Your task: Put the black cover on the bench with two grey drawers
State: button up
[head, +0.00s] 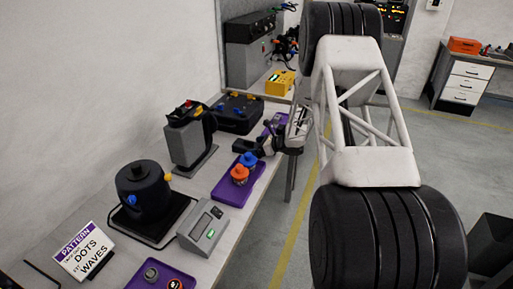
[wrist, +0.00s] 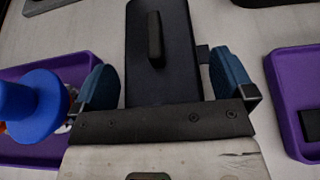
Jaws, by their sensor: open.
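The black cover (wrist: 178,72), a flat dark plate with a raised bar handle, lies on the light bench in the wrist view. My gripper (wrist: 165,82) is open, with one blue fingertip on each side of the plate. I cannot tell whether the fingers touch it. In the head view my gripper (head: 284,144) is low over the long bench, and the cover is hard to tell apart from the dark hand. A bench with pale drawer fronts (head: 466,83) stands at the far right; its drawer count is unclear.
A purple tray (head: 262,182) with a blue knob (head: 247,159) and an orange knob (head: 239,173) lies close beside my gripper. Another purple tray (wrist: 286,112) is on the other side. An orange box (head: 464,46) sits on the far bench. Open floor lies between the benches.

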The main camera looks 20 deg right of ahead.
jog(key=v, duration=1.2)
jog(key=shift+r, duration=0.15)
dwell(0.4)
jog(key=a+r+m+t+h, duration=0.1)
jog(key=a+r+m+h, duration=0.2)
jog(key=r+m, duration=0.4)
jog(key=a+r+m+t+h, duration=0.1)
jog(key=a+r+m+h, duration=0.1)
jog(key=r+m+h, duration=0.45)
jog(key=s+a+r+m+h, duration=0.2)
jog(key=s+a+r+m, duration=0.3)
jog(key=s+r+m, duration=0.5)
jog(key=s+a+r+m+g, duration=0.1)
jog(key=s+a+m+g, duration=0.2)
jog(key=s, duration=0.9)
jog(key=s+a+r+m+g+y, duration=0.1)
jog(key=s+a+m+g, duration=0.2)
jog(key=s+a+m, duration=0.5)
jog(key=s+a+r+m+g+y, duration=0.1)
jog(key=s+a+m+g, duration=0.2)
jog(key=s+a+m, duration=0.3)
jog(key=s+m, duration=0.4)
jog(key=s, duration=0.6)
jog(key=shift+s+a+m, duration=0.2)
jog(key=shift+a+m, duration=0.15)
jog(key=shift+a, duration=0.05)
